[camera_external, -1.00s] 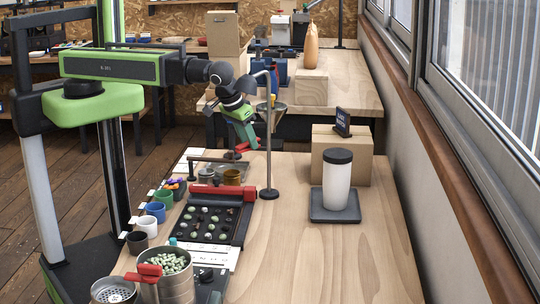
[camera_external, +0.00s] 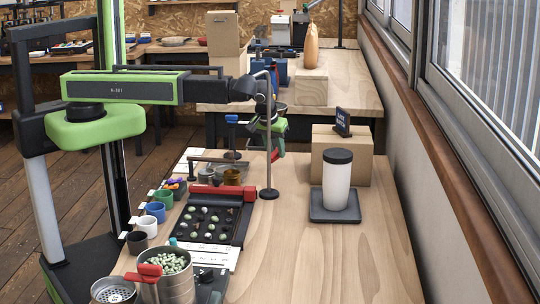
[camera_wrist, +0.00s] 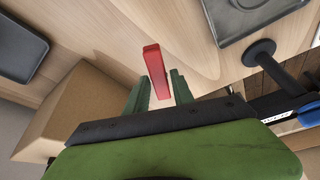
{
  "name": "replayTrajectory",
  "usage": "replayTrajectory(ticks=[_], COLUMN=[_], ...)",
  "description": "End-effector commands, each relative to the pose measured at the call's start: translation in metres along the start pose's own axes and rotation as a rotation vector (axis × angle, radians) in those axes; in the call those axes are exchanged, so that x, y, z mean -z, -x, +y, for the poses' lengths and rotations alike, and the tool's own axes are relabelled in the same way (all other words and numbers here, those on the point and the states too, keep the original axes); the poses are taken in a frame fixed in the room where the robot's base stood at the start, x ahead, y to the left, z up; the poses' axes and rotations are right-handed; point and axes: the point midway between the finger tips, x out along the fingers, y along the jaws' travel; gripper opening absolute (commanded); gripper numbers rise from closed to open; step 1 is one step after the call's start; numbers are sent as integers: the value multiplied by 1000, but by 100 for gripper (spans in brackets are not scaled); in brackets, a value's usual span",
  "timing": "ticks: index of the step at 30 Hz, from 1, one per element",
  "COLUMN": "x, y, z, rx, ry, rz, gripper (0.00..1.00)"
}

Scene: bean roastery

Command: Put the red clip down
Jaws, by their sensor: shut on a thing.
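My gripper (camera_wrist: 156,90) is shut on the red clip (camera_wrist: 155,70) in the wrist view. The clip stands out between the two dark green fingers, with wood tabletop behind it. In the external view my gripper (camera_external: 277,146) hangs point down at the table's far edge, just right of the lamp stand's pole. A small bit of red clip (camera_external: 276,156) shows at its tip. I cannot tell whether the clip touches the tabletop.
The lamp stand (camera_external: 268,193) stands close to my gripper. A cardboard box (camera_external: 335,163) and a white tumbler (camera_external: 337,182) on a dark scale (camera_external: 334,215) are to the right. A bean tray (camera_external: 213,218) and several cups lie left. The front right tabletop is clear.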

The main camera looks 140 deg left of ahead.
Motion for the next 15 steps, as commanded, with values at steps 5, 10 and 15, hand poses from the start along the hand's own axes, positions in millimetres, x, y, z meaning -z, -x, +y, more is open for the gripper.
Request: replayTrajectory(ticks=[5, 10, 15], x=[-8, -14, -23], y=[-18, -32, -55], z=[0, 0, 0], rx=[0, -1, -1], ry=[-1, -1, -1], rz=[0, 0, 0], gripper=[0, 0, 0])
